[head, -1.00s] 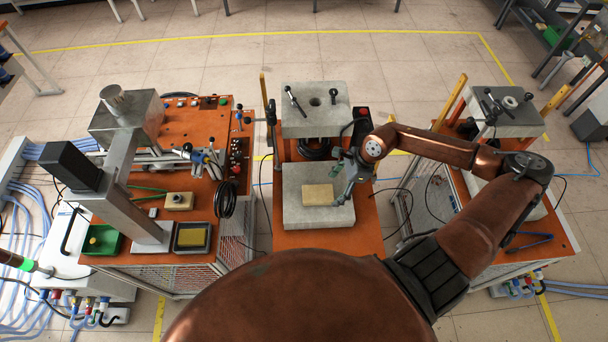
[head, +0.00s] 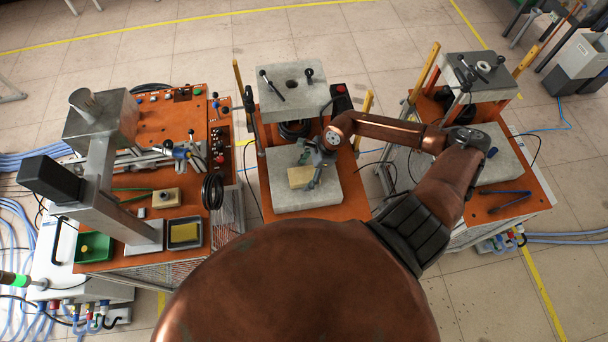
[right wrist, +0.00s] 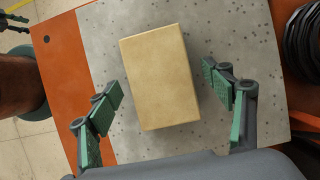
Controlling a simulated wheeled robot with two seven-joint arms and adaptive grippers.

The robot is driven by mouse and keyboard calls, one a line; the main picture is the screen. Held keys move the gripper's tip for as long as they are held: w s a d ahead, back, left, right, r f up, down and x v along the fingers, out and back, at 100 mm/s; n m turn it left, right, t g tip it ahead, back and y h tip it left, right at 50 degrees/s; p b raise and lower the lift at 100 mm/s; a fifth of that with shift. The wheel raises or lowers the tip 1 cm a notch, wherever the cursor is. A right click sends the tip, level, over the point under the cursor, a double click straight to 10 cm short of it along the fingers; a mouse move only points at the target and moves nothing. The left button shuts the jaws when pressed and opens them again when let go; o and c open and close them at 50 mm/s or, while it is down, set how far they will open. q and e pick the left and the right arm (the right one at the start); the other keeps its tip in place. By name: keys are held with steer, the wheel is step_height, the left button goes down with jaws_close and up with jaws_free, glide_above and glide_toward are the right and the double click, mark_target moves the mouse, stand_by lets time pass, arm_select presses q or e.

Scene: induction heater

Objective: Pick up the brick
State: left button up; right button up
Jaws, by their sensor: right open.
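The brick (head: 300,177) is a tan block lying flat on a grey speckled slab (head: 335,192) on the middle orange bench. In the right wrist view the brick (right wrist: 158,76) lies between and ahead of the two green-padded fingers. My right gripper (head: 315,166) is over the slab at the brick, and in the right wrist view the gripper (right wrist: 168,103) is open with a gap on each side of the brick. The fingers hide part of the brick's right side in the head view. My left gripper is not in view.
A grey press block (head: 290,92) with black handles stands behind the slab. Yellow posts (head: 364,115) rise beside it. Left is an orange bench with a metal column (head: 105,190) and trays (head: 186,233). Another press bench stands at right (head: 490,75).

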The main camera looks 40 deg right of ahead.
steer(key=shift+f, duration=0.1)
steer(key=shift+c, duration=0.3)
steer(key=c, duration=1.4)
